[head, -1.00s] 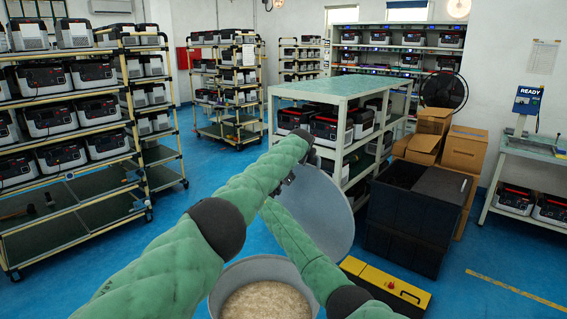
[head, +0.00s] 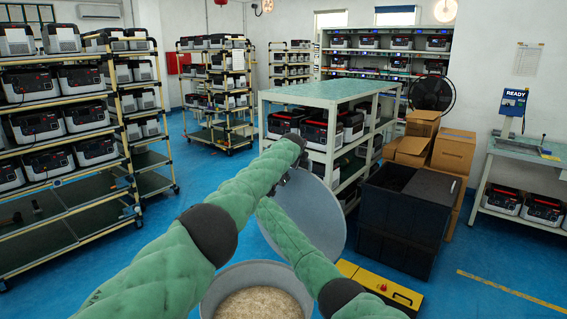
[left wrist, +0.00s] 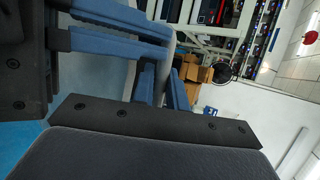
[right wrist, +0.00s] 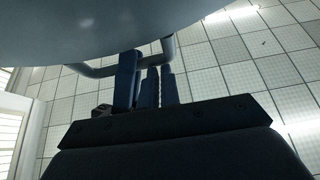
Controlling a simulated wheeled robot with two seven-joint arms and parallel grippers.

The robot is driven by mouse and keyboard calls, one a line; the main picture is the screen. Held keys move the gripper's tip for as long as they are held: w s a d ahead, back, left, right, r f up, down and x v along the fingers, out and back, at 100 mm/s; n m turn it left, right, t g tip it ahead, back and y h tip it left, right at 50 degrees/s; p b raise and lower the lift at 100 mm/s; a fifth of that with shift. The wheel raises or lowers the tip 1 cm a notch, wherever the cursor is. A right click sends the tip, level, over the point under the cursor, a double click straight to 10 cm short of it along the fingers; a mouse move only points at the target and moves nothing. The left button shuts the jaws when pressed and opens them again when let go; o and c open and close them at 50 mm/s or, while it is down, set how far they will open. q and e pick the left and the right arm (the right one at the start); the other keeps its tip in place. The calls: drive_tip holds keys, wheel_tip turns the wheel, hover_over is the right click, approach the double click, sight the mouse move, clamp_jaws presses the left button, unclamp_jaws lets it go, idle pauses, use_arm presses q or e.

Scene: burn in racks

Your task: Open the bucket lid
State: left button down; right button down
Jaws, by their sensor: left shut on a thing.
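A grey bucket (head: 212,295) with pale grainy contents stands open at the bottom centre of the head view. Its round grey lid (head: 318,222) is tilted up on edge behind and right of the opening, clear of it. The lid's underside or face fills the top of the right wrist view (right wrist: 130,20). My left gripper (left wrist: 163,85) is shut on the lid's grey bar handle (left wrist: 168,45). My right gripper (right wrist: 143,80) has its fingers at the handle; whether they clamp it is unclear. In the head view my green arms cover the handle and both grippers' fingertips.
A black crate (head: 400,225) and cardboard boxes (head: 452,152) stand right of the lid. A yellow box (head: 375,280) lies on the floor beside the bucket. A green-topped rack (head: 325,92) is behind. Loaded racks (head: 70,190) stand left. Blue floor is open between them.

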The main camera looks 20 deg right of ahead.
use_arm(q)
drive_tip(key=c, duration=1.7)
unclamp_jaws()
drive_tip(key=shift+a+f, duration=0.15)
drive_tip(key=shift+f, duration=0.45)
drive_tip(key=o, duration=0.3)
use_arm(e)
drive_tip(key=shift+d, duration=0.8)
use_arm(q)
drive_tip(key=shift+r, duration=0.25)
